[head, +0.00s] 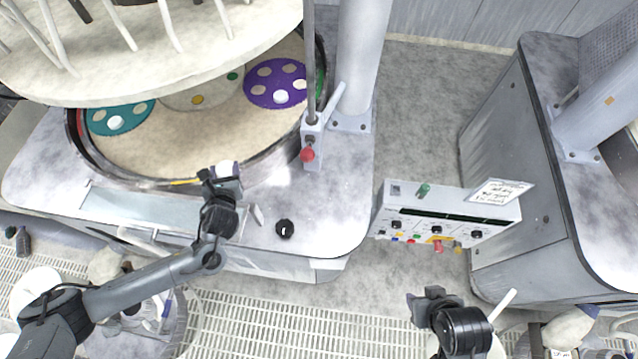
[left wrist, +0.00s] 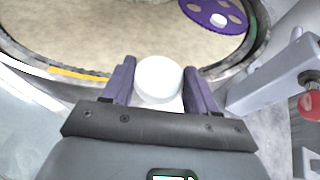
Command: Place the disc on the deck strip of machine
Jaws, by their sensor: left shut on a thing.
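My left gripper (head: 222,178) is over the front rim of the round polishing basin. In the left wrist view its two purple fingers (left wrist: 158,88) are shut on a white round piece (left wrist: 158,77), which looks like the disc. In the head view the piece is hardly visible at the fingertips. The machine's pale deck (head: 335,215) runs around the basin. A long light strip (head: 150,215) lies along its front, left of and below my left gripper. My right gripper (head: 428,303) is low at the right, away from the machine; its finger gap is unclear.
A purple carrier (head: 260,92) and a teal carrier (head: 100,122) lie on the tan platen (head: 190,140). A post with a red knob (head: 307,155) stands right of the basin. A black knob (head: 284,229) sits on the deck. A control box (head: 445,205) stands right.

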